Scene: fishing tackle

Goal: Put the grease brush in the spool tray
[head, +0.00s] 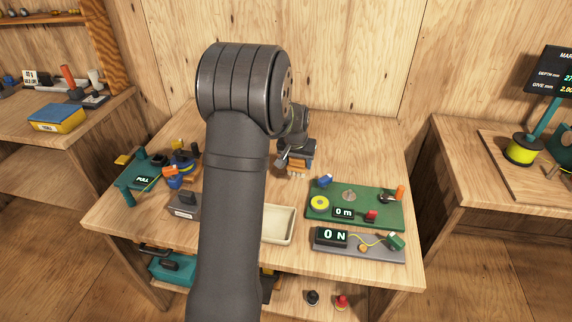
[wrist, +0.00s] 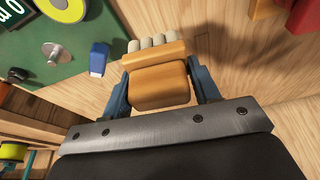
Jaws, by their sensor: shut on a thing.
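The grease brush (wrist: 160,86) has an orange-brown wooden body and a row of pale bristles. My gripper (wrist: 158,76) is shut on its body, with one blue finger on each side. In the head view, my gripper (head: 299,157) holds the brush (head: 298,169) over the back middle of the table, with the bristles downward. I cannot tell whether the bristles touch the wood. A cream open tray (head: 281,238), which looks like the spool tray, lies nearer the front. My arm hides its left part; the visible part looks empty.
A green board (head: 322,214) with a yellow spool, a knob and a display stands right of the tray. A grey board (head: 380,254) with a display lies in front of it. A blue piece (head: 325,181) is near the brush. Tackle crowds the left side.

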